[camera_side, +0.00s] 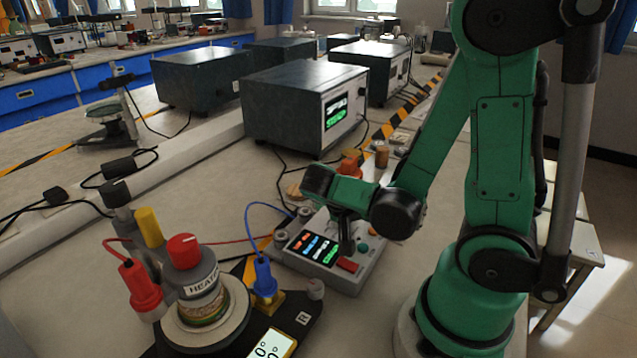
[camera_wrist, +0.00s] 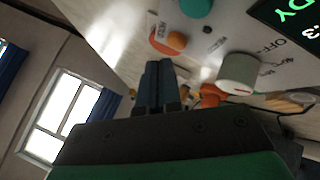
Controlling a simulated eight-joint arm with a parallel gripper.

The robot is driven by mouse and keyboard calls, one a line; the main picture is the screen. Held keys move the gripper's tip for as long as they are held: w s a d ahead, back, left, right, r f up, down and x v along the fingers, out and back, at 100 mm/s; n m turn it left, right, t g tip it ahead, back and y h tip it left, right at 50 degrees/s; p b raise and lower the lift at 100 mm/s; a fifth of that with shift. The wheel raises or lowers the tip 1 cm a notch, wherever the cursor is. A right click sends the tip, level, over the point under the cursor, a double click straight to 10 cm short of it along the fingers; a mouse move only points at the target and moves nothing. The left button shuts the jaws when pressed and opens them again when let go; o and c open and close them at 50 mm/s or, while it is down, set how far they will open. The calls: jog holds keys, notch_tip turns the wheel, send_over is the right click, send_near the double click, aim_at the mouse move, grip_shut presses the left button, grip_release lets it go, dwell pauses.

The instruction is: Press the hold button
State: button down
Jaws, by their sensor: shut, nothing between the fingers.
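A pale grey control box (camera_side: 362,275) with a lit display (camera_side: 314,248) sits on the bench in the side view. Its top carries a red button (camera_side: 348,265), a teal button (camera_side: 363,247) and an orange button (camera_side: 373,231). My gripper (camera_side: 346,248) is shut and empty, pointing down over the box among the buttons. In the wrist view, the shut fingers (camera_wrist: 158,66) point toward the orange button (camera_wrist: 177,40), and the teal button (camera_wrist: 196,7) lies beyond it. Contact with any button cannot be told.
A grey knob (camera_wrist: 240,70) stands right of the fingers in the wrist view. The heater (camera_side: 185,262) with red and blue plugs stands left of the box, with cables between. A dark instrument (camera_side: 300,105) with a green display stands behind.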

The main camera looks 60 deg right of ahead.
aim_at(371, 233)
dwell(0.3)
jog(key=shift+r, duration=2.5)
jog(key=w+a+n+t+y, duration=0.1)
jog(key=n, duration=0.1)
jog(key=w+a+n+t+y, duration=0.2)
jog(key=w+a+f+n+t+y, duration=0.1)
jog(key=w+a+n+t, duration=0.1)
jog(key=n, duration=0.1)
jog(key=w+a+r+n+t+y, duration=0.3)
jog(key=w+a+n+t+y, duration=0.1)
jog(key=a+n+t, duration=0.1)
jog(key=shift+w+a+r+n+y, duration=0.2)
jog(key=shift+a+r+n+y, duration=0.15)
jog(key=shift+a, duration=0.4)
jog(key=shift+d, duration=0.1)
